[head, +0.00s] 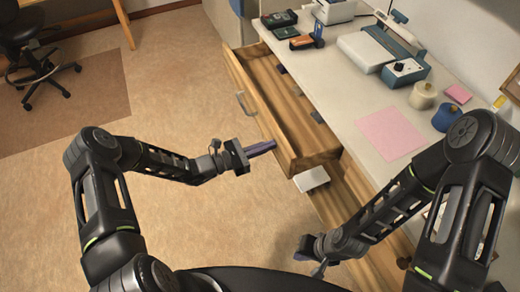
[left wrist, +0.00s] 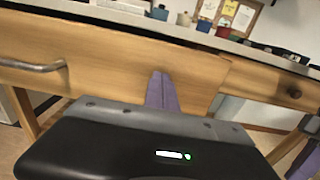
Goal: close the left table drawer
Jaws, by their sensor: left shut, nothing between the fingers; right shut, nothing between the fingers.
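The left table drawer (head: 262,85) is pulled out of the wooden table in the head view, its inside open to view. Its front has a metal bar handle (head: 245,103), which also shows at the left of the left wrist view (left wrist: 35,66). My left gripper (head: 262,149) is shut and empty, its purple fingers pointing at the drawer front near its right end. In the left wrist view the fingers (left wrist: 161,92) overlap the wooden front, right of the handle; I cannot tell whether they touch it. My right gripper (head: 318,268) is shut and empty, low beside the table.
The tabletop (head: 350,110) carries a pink sheet (head: 391,133), a scale-like device (head: 385,60), small jars (head: 422,95) and handheld devices (head: 290,25). An office chair (head: 35,55) stands far left; floor between is clear.

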